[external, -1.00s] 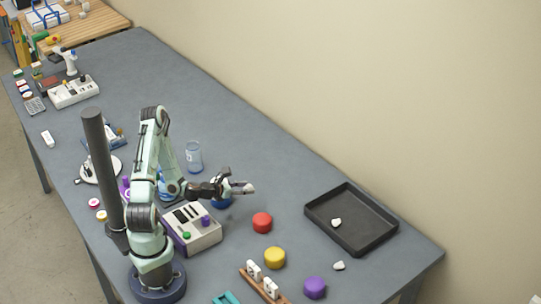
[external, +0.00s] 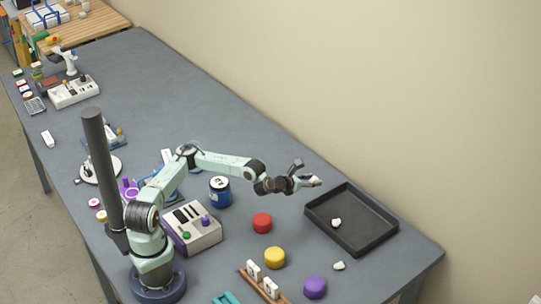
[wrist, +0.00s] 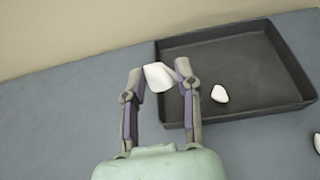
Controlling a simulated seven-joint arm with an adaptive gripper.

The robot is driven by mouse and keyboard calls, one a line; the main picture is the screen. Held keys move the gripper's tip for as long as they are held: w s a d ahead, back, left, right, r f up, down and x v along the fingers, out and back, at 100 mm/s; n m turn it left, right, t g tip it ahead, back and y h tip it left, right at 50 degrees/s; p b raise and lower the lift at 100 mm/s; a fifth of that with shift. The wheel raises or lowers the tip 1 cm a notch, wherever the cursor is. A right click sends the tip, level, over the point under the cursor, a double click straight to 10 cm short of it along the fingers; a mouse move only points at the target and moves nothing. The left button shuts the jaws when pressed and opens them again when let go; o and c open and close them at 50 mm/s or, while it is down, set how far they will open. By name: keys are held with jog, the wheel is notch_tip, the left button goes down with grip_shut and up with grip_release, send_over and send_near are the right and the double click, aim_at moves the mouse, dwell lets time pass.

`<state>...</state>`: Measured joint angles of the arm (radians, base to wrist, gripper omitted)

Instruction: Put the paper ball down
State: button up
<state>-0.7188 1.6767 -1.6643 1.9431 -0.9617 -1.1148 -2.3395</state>
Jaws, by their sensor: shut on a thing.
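My gripper (external: 306,176) is shut on a white paper ball (wrist: 158,77), which shows between the two fingertips in the wrist view. The ball is mostly hidden by the fingers in the external view. My gripper is in the air near the left rim of the black tray (external: 357,248). In the wrist view the held ball overlaps the left edge of the tray (wrist: 215,36). A second white paper ball (external: 336,222) lies in the tray, and it also shows in the wrist view (wrist: 219,94). A third white piece (external: 339,266) lies on the table in front of the tray.
Red (external: 262,222), yellow (external: 275,257) and purple (external: 315,288) round pieces stand on the table left of and in front of the tray. A blue jar (external: 220,192) stands near my arm. The wall (external: 420,120) rises behind the table. Most of the tray floor is bare.

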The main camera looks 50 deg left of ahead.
jog(key=w+d+r+y, duration=0.1)
jog(key=w+d, duration=0.1)
jog(key=d, duration=0.2)
send_over(363, 219)
jog(key=s, duration=0.1)
notch_tip(363, 219, down, 11)
jog(key=shift+f, duration=0.15)
jog(key=shift+w+d+f, duration=0.1)
jog(key=shift+w+f, duration=0.25)
jog(key=shift+f, duration=0.15)
jog(key=shift+w+f, duration=0.1)
jog(key=shift+f, duration=1.5)
jog(key=shift+f, duration=0.1)
jog(key=o, duration=0.7)
